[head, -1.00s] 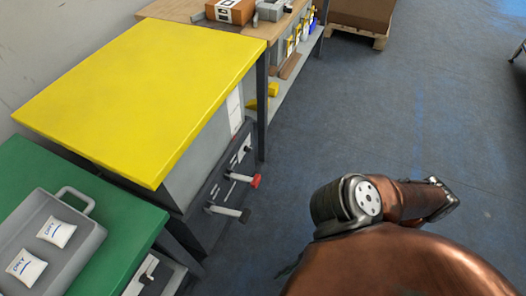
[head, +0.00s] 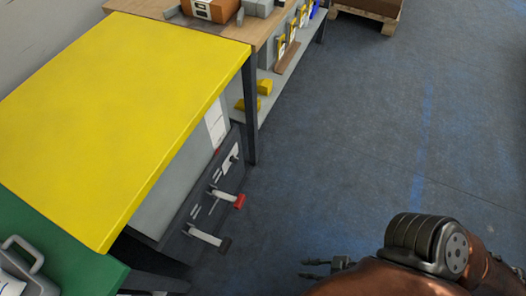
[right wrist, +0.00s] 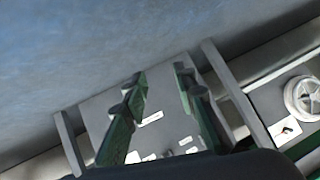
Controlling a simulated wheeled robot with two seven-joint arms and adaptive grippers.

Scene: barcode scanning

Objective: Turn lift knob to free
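A dark control panel (head: 205,208) sits on the side of the yellow-topped table. It carries a lever with a red tip (head: 228,197), a lever with a black tip (head: 209,237) and a small dark knob on a white plate (head: 234,158). I cannot read which one is the lift knob. My right gripper (head: 306,269) is low at the lower right, apart from the panel, with floor between them. In the right wrist view its green-and-dark fingers (right wrist: 160,85) stand apart with nothing between them. My left gripper is not in view.
The yellow tabletop (head: 120,110) overhangs the panel, and a dark table leg (head: 251,110) stands beyond it. A green table (head: 60,245) is at lower left. The right wrist view shows a white round wheel (right wrist: 303,98).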

